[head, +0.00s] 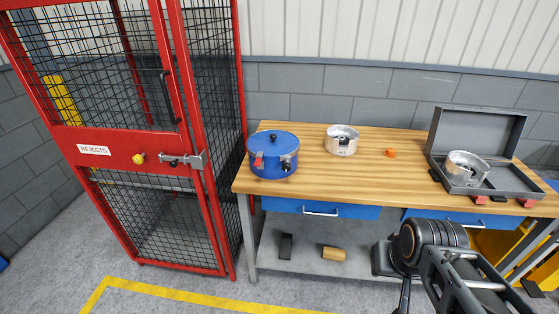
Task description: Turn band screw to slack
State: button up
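A blue round container (270,171) with a blue lid and a black knob stands at the left end of the wooden bench. A red tab (259,160) shows on its front left, and a silver and dark fitting (287,163) on its front right. I cannot make out for certain which part is the band screw, or whether it is tight. My arm shows at the lower right, in front of the bench and apart from the container. My gripper's fingertips cannot be made out, so whether it is open or shut is unclear.
On the wooden bench (318,175) are a silver round metal unit (341,141), a small orange block (390,153) and an open grey case (475,130) holding another silver unit (467,169). A red mesh cage (95,149) labelled REJECTS stands left. The bench's front middle is clear.

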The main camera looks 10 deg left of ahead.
aim_at(286, 167)
jog(key=z, duration=0.65)
jog(key=i, duration=0.7)
jog(key=u, duration=2.15)
jog(key=k, duration=0.55)
jog(key=u, duration=1)
jog(key=i, duration=0.85)
jog(key=z, duration=0.5)
